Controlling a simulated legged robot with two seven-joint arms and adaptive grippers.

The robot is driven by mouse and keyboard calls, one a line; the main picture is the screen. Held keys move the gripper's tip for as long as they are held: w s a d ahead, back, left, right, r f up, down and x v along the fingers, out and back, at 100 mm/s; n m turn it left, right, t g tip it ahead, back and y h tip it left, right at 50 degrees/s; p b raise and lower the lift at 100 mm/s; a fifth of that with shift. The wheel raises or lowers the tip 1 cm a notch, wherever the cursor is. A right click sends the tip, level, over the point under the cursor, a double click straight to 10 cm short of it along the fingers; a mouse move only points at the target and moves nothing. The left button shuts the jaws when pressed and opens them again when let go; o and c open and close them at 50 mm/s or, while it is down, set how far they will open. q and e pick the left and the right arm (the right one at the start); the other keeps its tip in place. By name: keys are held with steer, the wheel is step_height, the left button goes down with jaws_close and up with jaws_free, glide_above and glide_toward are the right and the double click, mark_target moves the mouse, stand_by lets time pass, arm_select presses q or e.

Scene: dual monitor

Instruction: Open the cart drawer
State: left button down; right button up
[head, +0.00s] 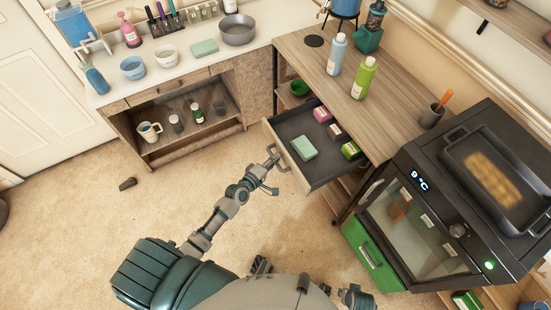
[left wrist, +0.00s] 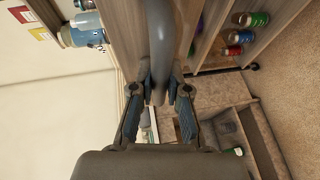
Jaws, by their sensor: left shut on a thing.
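The cart drawer (head: 307,137) is dark grey and stands pulled out from under the wooden cart top (head: 325,75). A pale green box and several small pink, white and green boxes lie in it. Its curved grey handle (head: 279,151) is on the front face. My left gripper (head: 271,166) is at this handle. In the left wrist view the handle (left wrist: 164,35) runs down between the fingers of my left gripper (left wrist: 160,95), which is shut on it. My right gripper is not clearly visible.
Bottles (head: 363,78) stand on the cart top. A white-topped counter (head: 185,72) is at the back left.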

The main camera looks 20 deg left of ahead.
arm_select(q)
steer(key=shift+s+f, duration=0.15)
steer(key=shift+f, duration=0.15)
steer(key=c, duration=1.2)
jaws_free()
steer(key=shift+o, duration=0.3)
steer(key=shift+d, duration=0.1)
steer(key=shift+r, duration=0.1)
steer(key=v, duration=1.1)
steer(key=shift+s, duration=0.3)
